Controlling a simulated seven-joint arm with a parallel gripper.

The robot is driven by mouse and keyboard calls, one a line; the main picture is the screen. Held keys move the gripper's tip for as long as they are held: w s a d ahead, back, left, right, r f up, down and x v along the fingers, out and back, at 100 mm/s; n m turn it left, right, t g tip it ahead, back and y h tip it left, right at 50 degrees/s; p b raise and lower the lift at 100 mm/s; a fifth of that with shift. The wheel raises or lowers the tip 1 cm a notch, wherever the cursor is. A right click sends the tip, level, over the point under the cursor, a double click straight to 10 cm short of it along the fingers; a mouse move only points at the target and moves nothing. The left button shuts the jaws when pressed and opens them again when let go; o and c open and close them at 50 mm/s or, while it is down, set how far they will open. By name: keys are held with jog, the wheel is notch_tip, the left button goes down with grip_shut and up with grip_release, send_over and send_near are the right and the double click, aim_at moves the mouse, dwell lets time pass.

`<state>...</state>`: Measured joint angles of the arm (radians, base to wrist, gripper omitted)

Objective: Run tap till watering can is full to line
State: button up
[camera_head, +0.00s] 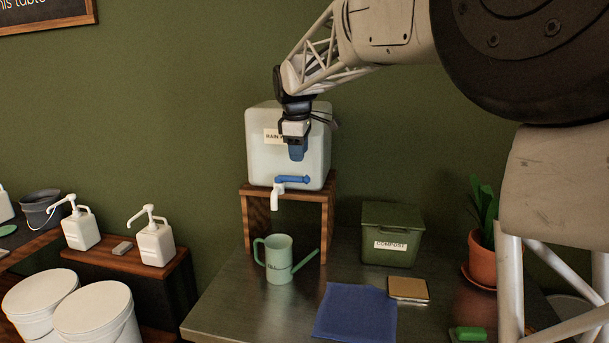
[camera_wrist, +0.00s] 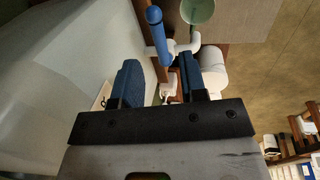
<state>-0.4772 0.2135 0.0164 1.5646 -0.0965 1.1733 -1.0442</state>
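A white tank labelled "RAIN…" (camera_head: 316,160) stands on a wooden stand (camera_head: 328,212). Its tap has a blue lever (camera_head: 293,179), lying sideways across the front, and a white spout (camera_head: 275,199). No water stream is visible. The pale green watering can (camera_head: 279,262) stands upright on the table below the spout, its own spout pointing right. Its fill line and inside water level cannot be made out. My gripper (camera_head: 297,153) is above the lever in front of the tank. In the wrist view its blue fingers (camera_wrist: 170,72) are apart and empty, with the lever (camera_wrist: 156,35) beyond them.
Pump bottles (camera_head: 155,241) and white buckets (camera_head: 97,313) stand at left. The table's front left is clear.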

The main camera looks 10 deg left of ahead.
aim_at(292, 178)
jog(key=shift+w+a, duration=0.25)
jog(key=shift+a, duration=0.25)
jog(key=shift+f, duration=0.15)
jog(key=shift+w+f, duration=0.25)
jog(key=shift+f, duration=1)
jog(key=shift+w+f, duration=0.25)
jog(key=shift+f, duration=0.95)
jog(key=shift+w+f, duration=0.25)
jog(key=shift+f, duration=1)
grip_shut()
